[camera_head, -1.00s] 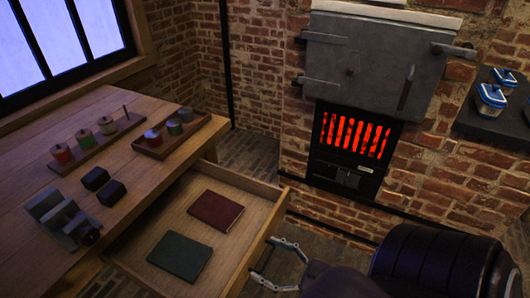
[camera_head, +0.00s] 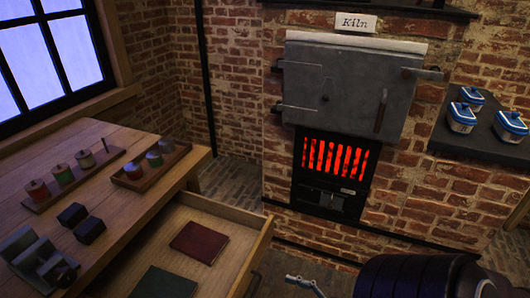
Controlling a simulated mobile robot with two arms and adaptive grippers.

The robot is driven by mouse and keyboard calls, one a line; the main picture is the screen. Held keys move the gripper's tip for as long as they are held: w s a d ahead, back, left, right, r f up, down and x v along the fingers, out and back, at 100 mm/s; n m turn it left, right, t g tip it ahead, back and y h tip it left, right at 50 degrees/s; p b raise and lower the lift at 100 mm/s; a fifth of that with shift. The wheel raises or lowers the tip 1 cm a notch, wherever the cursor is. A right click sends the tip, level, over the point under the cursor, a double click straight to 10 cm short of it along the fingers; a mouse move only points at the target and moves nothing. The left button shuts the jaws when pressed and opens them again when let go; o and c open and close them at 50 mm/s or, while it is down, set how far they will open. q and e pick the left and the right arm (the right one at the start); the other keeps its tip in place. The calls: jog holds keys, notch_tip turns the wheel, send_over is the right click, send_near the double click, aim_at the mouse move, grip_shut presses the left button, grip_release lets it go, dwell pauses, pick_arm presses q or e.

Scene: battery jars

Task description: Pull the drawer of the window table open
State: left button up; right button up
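The window table (camera_head: 125,195) stands at the left under the window. Its drawer (camera_head: 249,246) is pulled out, with its inside in view. A dark red book (camera_head: 199,242) and a dark green book (camera_head: 164,283) lie flat in the drawer, the green one cut by the bottom edge. One gripper's metal finger (camera_head: 304,283) shows at the bottom edge, right of the drawer front and apart from it as seen. My dark arm lies to its right, so I take it as my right gripper; most of it is out of frame. My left gripper is not in view.
On the table stand a rack of spools (camera_head: 68,173), a tray of small jars (camera_head: 150,165), two black blocks (camera_head: 80,222) and a grey vise-like tool (camera_head: 40,262). The kiln (camera_head: 345,90) glows behind. Blue-white jars (camera_head: 463,116) stand on a dark shelf at right.

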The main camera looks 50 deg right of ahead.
jog(key=shift+v, duration=1.85)
